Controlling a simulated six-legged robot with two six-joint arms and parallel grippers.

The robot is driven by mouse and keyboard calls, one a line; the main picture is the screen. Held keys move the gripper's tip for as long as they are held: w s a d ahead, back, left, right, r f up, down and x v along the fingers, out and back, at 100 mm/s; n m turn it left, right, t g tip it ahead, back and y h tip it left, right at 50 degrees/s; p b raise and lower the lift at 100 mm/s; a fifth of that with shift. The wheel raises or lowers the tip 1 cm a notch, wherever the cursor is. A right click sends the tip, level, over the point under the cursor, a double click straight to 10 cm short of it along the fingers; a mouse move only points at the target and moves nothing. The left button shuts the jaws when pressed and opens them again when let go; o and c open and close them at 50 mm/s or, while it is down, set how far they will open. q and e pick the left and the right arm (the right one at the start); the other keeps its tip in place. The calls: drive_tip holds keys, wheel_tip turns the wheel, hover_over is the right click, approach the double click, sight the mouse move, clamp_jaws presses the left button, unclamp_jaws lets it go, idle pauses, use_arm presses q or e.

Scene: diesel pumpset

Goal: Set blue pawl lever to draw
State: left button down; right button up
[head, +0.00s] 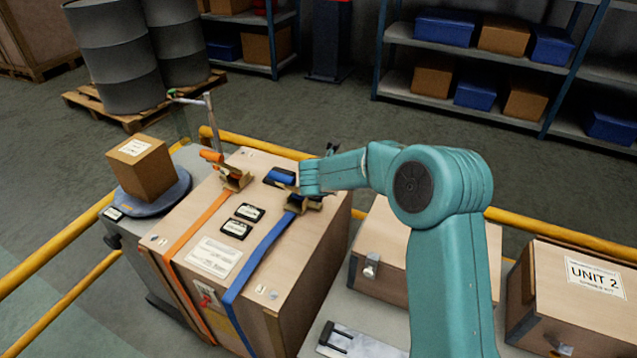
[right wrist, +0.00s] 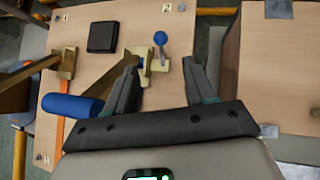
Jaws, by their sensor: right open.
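The blue pawl lever (right wrist: 160,40) has a round blue knob on a short grey stem. It stands on the brass-coloured blue-strap ratchet (right wrist: 146,66), which also shows in the head view (head: 300,204). A thick blue handle (right wrist: 72,106) reaches out from that ratchet to the left in the wrist view. My right gripper (right wrist: 160,72) is open, and the lever's stem shows just beyond and between its fingertips, apparently untouched. In the head view my right wrist hangs over the ratchet and hides the lever. My left gripper is not in view.
The ratchet sits on a wooden crate (head: 215,262) with a blue strap (head: 257,255) and an orange strap (head: 195,228). An orange-handled ratchet (head: 236,178) is beside it. Yellow rails (head: 60,245) run around. More crates, including UNIT 2 (head: 575,290), stand to the right.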

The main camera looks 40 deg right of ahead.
drive_tip(key=p+x, duration=0.2)
drive_tip(key=x, duration=1.4)
